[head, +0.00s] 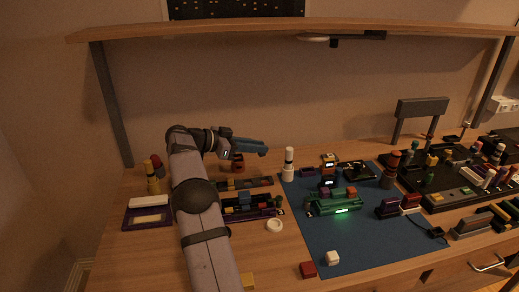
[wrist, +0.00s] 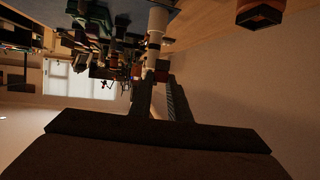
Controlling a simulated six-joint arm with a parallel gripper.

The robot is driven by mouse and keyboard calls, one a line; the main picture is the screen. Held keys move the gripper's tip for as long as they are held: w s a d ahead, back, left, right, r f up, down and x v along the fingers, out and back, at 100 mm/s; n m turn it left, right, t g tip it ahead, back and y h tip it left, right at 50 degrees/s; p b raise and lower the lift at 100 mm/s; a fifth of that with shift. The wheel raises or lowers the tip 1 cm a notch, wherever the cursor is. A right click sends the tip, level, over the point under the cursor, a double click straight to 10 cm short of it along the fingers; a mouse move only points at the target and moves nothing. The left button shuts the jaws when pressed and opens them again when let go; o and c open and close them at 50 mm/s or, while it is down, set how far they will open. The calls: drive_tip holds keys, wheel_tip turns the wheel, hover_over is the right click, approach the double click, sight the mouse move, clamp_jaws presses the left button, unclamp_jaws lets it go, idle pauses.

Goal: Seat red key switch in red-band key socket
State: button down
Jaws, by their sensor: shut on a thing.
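My gripper (head: 263,151) is raised above the back of the table, left of the blue mat, with its fingers pointing right. In the wrist view its fingers (wrist: 160,82) are shut on a small dark red piece, the red key switch (wrist: 162,74). Most of the switch is hidden by the fingers. A green keyed device (head: 335,206) with a glowing strip lies on the blue mat, with red and purple pieces on top. I cannot make out a red band on any socket.
A dark red cup (head: 238,167) stands nearby. Dark trays and a purple tray (head: 148,215) lie left. The front of the blue mat (head: 375,250) is mostly clear. A shelf runs overhead.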

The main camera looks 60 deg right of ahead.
drive_tip(key=w+a+r+p, duration=0.2)
drive_tip(key=a+r+p, duration=0.2)
drive_tip(key=r+p, duration=0.25)
drive_tip(key=s+a+f+m+g+y+p, duration=0.1)
drive_tip(key=s+a+f+m+g+y, duration=0.1)
drive_tip(key=s+a+f, duration=0.4)
drive_tip(key=s+f, duration=0.1)
drive_tip(key=s, duration=0.1)
drive_tip(key=shift+s+a+f, duration=0.2)
drive_tip(key=shift+s+a, duration=0.1)
drive_tip(key=shift+a, duration=0.1)
drive_tip(key=shift+f+b, duration=0.1)
drive_tip(key=shift+b, duration=0.5)
wheel_tip(320, 180, down, 6)
drive_tip(key=b, duration=0.6)
drive_tip(key=shift+r, duration=0.25)
